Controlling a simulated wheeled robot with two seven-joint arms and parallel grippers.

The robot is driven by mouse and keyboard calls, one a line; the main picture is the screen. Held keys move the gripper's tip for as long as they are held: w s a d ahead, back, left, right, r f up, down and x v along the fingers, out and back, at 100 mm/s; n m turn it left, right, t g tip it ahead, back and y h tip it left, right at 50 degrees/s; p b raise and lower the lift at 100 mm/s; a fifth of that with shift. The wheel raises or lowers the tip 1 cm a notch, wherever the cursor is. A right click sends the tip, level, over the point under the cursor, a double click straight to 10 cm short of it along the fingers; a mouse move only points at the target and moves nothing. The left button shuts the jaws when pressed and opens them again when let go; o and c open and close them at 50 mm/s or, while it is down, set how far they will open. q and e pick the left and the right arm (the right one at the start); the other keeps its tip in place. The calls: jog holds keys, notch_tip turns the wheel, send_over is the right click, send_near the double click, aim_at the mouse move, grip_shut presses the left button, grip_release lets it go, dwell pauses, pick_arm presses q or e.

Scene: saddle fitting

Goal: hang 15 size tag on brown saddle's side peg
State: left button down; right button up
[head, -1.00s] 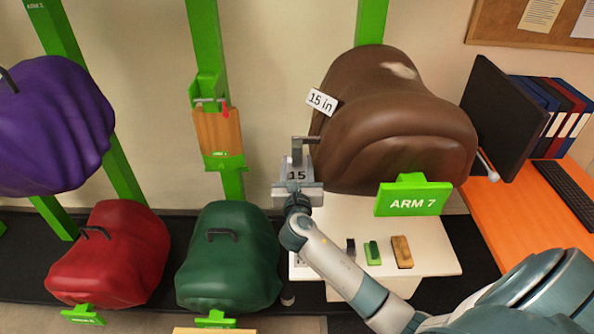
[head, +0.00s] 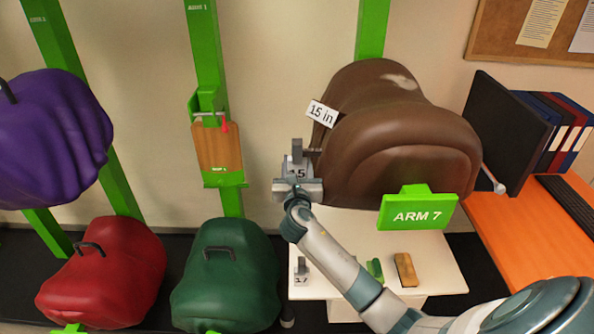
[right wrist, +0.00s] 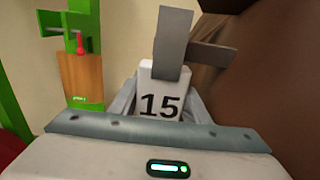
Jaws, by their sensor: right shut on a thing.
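The brown saddle (head: 400,145) sits on the green ARM 7 rack, with a white "15 in" label (head: 321,114) on its upper left. Its dark side peg (head: 314,152) sticks out to the left, partly hidden behind the tag's hook. The size tag marked 15 (right wrist: 160,100) is white with a grey hook on top. My right gripper (head: 298,184) is shut on the tag and holds it upright beside the saddle's left flank. In the right wrist view the hook overlaps a grey bar; I cannot tell whether they touch. My left gripper is not in view.
A white table (head: 440,275) below holds a 17 tag (head: 301,272), a green brush and a brown block (head: 405,270). Green (head: 228,272), red (head: 105,270) and purple (head: 50,135) saddles stand left.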

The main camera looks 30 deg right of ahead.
jog(key=shift+f, duration=0.6)
jog(key=o, duration=1.2)
jog(key=shift+s, duration=0.1)
jog(key=shift+c, duration=0.2)
jog(key=shift+a+f, duration=0.1)
jog(key=shift+s, duration=0.1)
jog(key=b+v, duration=0.4)
jog(key=v, duration=1.3)
jog(key=shift+s, duration=0.1)
